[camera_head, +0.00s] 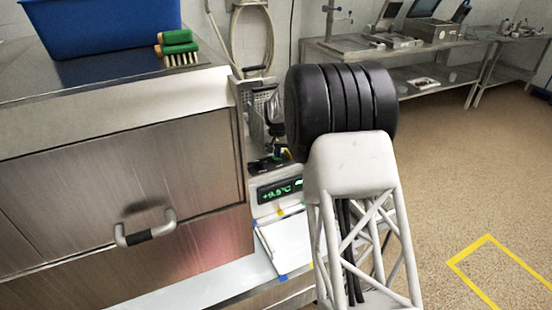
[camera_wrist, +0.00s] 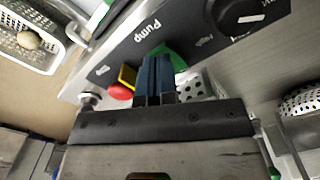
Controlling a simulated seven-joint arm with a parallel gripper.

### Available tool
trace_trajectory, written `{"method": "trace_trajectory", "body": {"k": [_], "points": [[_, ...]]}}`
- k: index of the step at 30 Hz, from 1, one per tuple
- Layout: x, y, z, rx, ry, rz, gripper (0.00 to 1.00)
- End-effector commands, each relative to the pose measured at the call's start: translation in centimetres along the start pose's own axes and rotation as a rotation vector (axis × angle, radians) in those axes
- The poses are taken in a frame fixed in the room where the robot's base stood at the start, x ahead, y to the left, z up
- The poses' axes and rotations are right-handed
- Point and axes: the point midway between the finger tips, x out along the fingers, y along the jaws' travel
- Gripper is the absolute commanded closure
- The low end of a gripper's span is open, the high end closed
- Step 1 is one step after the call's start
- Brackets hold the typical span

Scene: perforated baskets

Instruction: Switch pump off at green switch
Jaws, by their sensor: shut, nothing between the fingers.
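In the wrist view, a grey control panel (camera_wrist: 125,52) bears the label "Pump". The green switch (camera_wrist: 172,56) sits beside the label and is partly hidden behind my fingers. My gripper (camera_wrist: 157,62) is shut and empty, its blue-grey fingertips together over or against the switch; I cannot tell whether they touch it. The switch's setting cannot be made out. In the head view, the arm hides the panel and switch.
A red button (camera_wrist: 121,91) with a yellow part and a black knob (camera_wrist: 238,14) flank the switch. A white perforated basket (camera_wrist: 48,58) holds a roundish item. In the head view, a steel cabinet (camera_head: 120,175), blue crate (camera_head: 100,28) and green brush (camera_head: 178,45) stand left.

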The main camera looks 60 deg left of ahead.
Motion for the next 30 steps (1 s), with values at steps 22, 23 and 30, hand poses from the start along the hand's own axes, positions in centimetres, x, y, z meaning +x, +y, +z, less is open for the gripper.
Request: {"method": "trace_trajectory", "body": {"k": [22, 23, 30], "points": [[0.8, 0.0, 0.0, 0.0, -0.001, 0.0, 1.0], [0.9, 0.0, 0.0, 0.0, -0.001, 0.0, 1.0], [1.1, 0.0, 0.0, 0.0, -0.001, 0.0, 1.0]]}}
